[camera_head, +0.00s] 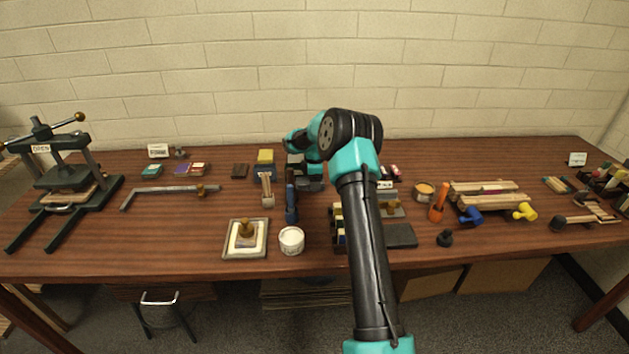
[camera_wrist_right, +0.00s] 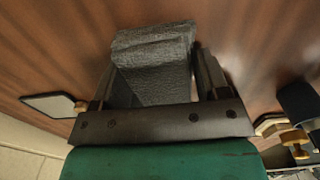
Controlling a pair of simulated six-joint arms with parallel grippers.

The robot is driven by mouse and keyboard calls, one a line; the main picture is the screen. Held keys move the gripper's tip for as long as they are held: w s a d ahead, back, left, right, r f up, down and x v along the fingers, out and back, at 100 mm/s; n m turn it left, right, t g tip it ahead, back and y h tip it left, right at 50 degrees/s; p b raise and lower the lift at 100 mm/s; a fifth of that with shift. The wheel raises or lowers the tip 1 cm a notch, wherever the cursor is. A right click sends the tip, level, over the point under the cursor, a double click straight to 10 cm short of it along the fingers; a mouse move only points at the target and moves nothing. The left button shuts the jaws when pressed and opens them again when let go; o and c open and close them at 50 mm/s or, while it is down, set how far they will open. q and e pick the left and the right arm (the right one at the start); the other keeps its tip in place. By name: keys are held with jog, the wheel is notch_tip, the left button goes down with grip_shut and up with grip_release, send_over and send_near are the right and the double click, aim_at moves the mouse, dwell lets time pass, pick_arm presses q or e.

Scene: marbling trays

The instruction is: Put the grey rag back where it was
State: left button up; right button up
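The grey rag (camera_wrist_right: 155,60) shows in the right wrist view as a folded, rough-textured block. It sits between the two fingers of my right gripper (camera_wrist_right: 155,80), which appear to press on its sides. In the head view my right gripper (camera_head: 309,184) is over the middle of the table, pointing down. The rag cannot be clearly made out there, as my arm and gripper cover that area. Whether the rag touches the table cannot be told. My left gripper is not in view.
A dark blue-handled tool (camera_head: 291,204) and a wooden holder (camera_head: 267,190) are just left of the gripper. A white pot (camera_head: 291,241) and framed tray (camera_head: 229,250) are in front.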

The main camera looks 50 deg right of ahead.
jog(key=o, duration=0.4)
jog(key=shift+o, duration=0.2)
jog(key=shift+r, duration=0.2)
notch_tip(320, 180, up, 12)
dwell(0.3)
dwell(0.4)
